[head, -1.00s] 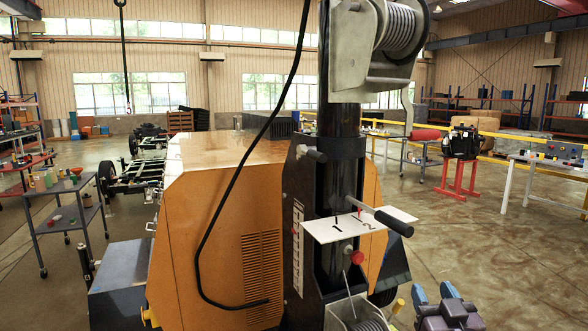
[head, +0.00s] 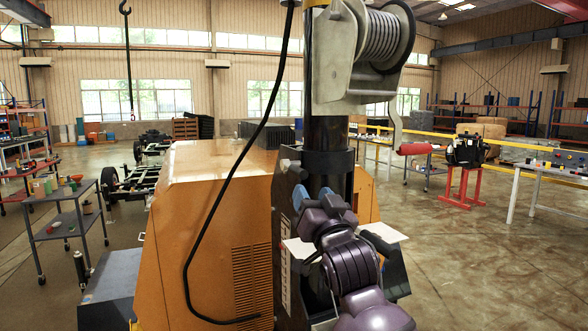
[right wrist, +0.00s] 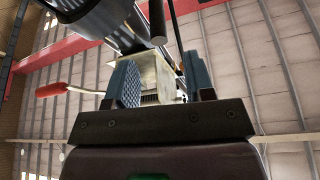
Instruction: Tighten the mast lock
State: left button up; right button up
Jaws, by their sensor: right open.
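The mast (head: 325,133) is a dark upright column on the orange machine. A short dark handle (head: 293,168) sticks out at its collar, left of the column; I cannot tell for certain that it is the mast lock. My right gripper (head: 322,195) is in front of the mast, just below the collar, with its blue fingers apart and nothing seen between them. It hides much of the white numbered plate (head: 384,233) and the longer black-gripped handle there. In the right wrist view a dark rod end (right wrist: 157,28) shows beyond the open fingers (right wrist: 160,82). My left gripper is not in view.
The winch (head: 372,45) sits high on the mast, with a red-gripped crank (head: 414,149) to its right. A black cable (head: 222,200) hangs left of the mast in front of the orange housing (head: 205,220). A grey cart (head: 66,215) stands at left.

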aim_at(299, 169)
jog(key=p+x, duration=0.2)
jog(key=x, duration=0.7)
jog(key=shift+w+r, duration=0.2)
jog(key=shift+w, duration=0.15)
jog(key=shift+c, duration=0.4)
grip_shut()
